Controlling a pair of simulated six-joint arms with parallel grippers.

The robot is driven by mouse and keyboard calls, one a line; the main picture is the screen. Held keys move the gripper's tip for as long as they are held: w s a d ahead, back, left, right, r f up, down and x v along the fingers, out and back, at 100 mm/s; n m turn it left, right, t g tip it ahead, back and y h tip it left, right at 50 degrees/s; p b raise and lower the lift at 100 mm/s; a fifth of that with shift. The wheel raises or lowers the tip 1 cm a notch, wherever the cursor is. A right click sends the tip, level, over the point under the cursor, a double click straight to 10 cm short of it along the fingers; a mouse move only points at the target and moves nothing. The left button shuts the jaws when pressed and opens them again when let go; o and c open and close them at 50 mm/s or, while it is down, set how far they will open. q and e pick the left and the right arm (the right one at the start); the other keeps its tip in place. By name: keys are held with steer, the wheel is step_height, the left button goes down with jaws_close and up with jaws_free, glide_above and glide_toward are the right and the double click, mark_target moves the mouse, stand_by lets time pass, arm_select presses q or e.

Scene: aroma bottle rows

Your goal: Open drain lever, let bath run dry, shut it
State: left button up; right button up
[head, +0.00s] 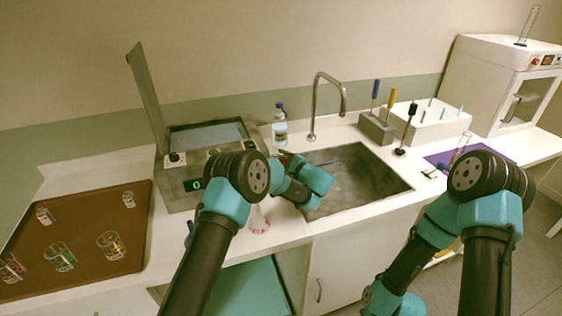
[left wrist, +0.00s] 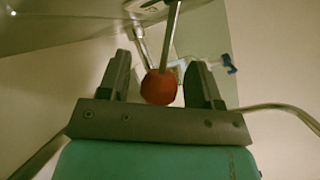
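The bath (head: 215,180) is a steel box left of the sink. Its lid (head: 148,100) stands open, and a pale blue surface (head: 205,136) shows inside. Its display (head: 194,184) shows a green 0. In the left wrist view, a red ball knob (left wrist: 158,88) on a metal rod (left wrist: 170,40), seemingly the drain lever, sits between the fingers of my left gripper (left wrist: 160,78). Gaps show on both sides, so the gripper is open around it. In the head view, my left arm hides the lever and most of that gripper. My right gripper is out of view.
The sink (head: 375,172) with its tap (head: 314,105) lies right of the bath. A bottle (head: 280,130) stands behind. A brown tray (head: 90,215) with several glasses is at left. A tool block (head: 376,128) and a white oven (head: 490,75) stand at right.

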arm_select(q)
jaws_close()
stand_by(0.3)
